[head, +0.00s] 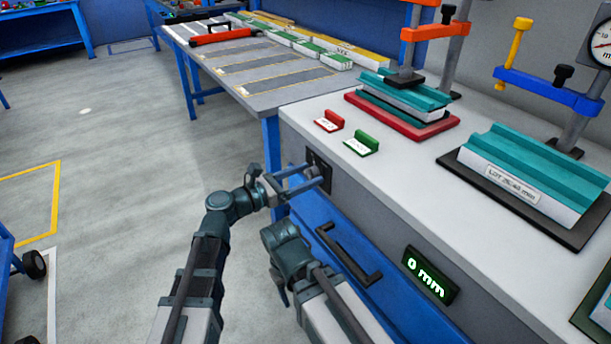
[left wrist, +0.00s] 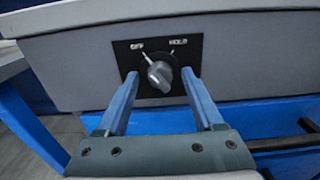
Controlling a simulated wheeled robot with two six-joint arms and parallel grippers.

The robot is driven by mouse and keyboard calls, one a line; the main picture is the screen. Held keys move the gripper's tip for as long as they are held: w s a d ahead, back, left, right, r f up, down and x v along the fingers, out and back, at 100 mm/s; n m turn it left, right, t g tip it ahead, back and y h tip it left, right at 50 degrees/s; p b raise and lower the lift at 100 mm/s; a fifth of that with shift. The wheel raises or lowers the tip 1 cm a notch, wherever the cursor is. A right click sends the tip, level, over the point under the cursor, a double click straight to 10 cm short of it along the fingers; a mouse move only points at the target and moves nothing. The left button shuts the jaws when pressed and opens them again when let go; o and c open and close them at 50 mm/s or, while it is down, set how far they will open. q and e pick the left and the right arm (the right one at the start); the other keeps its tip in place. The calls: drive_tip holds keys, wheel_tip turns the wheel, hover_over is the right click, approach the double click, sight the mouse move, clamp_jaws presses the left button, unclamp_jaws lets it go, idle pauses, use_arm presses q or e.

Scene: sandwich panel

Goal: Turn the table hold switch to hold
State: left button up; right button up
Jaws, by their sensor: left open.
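The table hold switch is a grey knob (left wrist: 160,76) on a black plate (left wrist: 184,52) marked OFF at left and HOLD at right. The plate (head: 318,160) is on the front of the bench, near its left corner. The knob's pointer leans up and left, toward OFF. My left gripper (head: 312,177) is open in front of the plate. In the left wrist view its fingers (left wrist: 160,78) stand on both sides of the knob, with a gap visible on each side. My right arm shows low in the head view, but its jaws cannot be made out.
A blue drawer with a black handle (head: 347,254) is below the switch, beside a green 0 mm display (head: 430,275). On the bench top are a red tag (head: 329,121), a green tag (head: 361,144) and teal-topped panels (head: 540,166) under clamps.

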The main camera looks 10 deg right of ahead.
use_arm(q)
clamp_jaws()
drive_tip(key=shift+m, duration=0.3)
drive_tip(key=m, duration=1.3)
idle(0.4)
drive_tip(key=shift+m, duration=0.3)
idle(0.3)
